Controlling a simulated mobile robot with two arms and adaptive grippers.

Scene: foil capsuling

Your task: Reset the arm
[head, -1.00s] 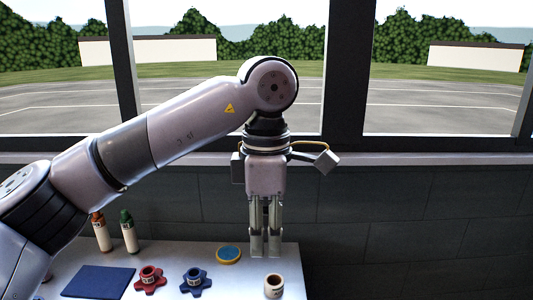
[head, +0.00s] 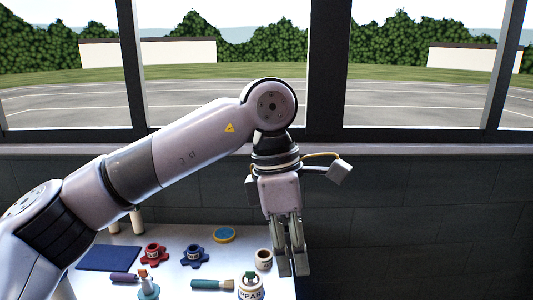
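My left gripper (head: 292,268) hangs from the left arm, pointing down and slightly tilted, at the right end of the table. Its two fingers lie close together with nothing between them. The fingertips are just right of a small cream cup (head: 264,259) with a dark opening; I cannot tell whether they overhang the table edge. My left arm crosses the view from the lower left and hides part of the table. My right gripper is not in view.
A dark wall (head: 420,220) and windows stand behind. Right of the table is clear.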

